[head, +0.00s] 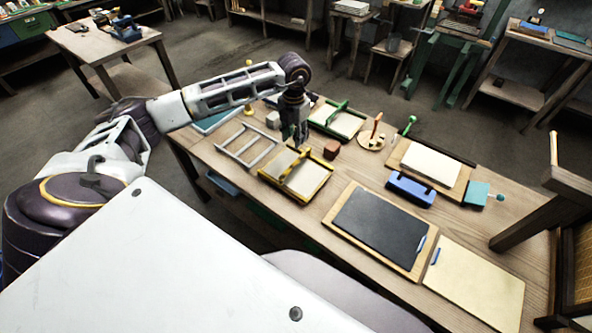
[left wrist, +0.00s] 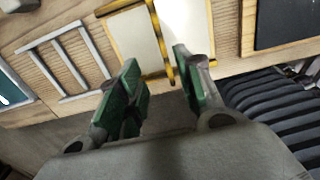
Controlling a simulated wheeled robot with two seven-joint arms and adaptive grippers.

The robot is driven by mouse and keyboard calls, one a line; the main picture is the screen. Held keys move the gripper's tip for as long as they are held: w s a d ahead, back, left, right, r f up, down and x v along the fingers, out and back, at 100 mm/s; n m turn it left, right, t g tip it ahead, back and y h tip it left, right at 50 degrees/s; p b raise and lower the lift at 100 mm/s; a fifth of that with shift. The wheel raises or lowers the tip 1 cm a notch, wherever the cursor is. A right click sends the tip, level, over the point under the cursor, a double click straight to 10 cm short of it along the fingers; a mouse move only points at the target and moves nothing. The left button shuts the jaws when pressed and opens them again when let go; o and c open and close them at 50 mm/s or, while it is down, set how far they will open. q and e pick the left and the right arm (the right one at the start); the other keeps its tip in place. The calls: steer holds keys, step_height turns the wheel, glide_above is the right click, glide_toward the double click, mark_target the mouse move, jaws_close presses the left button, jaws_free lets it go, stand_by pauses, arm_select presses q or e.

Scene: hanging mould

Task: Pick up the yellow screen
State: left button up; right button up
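The yellow screen (head: 312,181) lies flat on the wooden table, a pale panel in a yellow frame with a raised yellow bar across it. My left gripper (head: 296,143) points down over its far part. In the left wrist view, the yellow screen (left wrist: 132,33) is beyond the fingertips, and its bar lies between the two green-padded fingers. My left gripper (left wrist: 155,60) is open and appears apart from the bar; the exact gap is unclear. My right gripper is not in view.
A grey ladder-like frame (head: 245,146) lies left of the screen. A green-framed screen (head: 343,121) lies behind it and a reddish block (head: 332,150) to its right. A black board (head: 382,221) and a blue object (head: 411,189) are further right.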

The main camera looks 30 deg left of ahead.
mark_target(295, 162)
arm_select(q)
steer(key=shift+f+p, duration=0.6)
steer(key=shift+f, duration=3.5)
steer(key=shift+d+f+p, duration=0.2)
steer(key=shift+f+p, duration=0.25)
steer(key=shift+f, duration=0.4)
steer(key=shift+f+p, duration=0.4)
steer(key=shift+f, duration=1.35)
jaws_close()
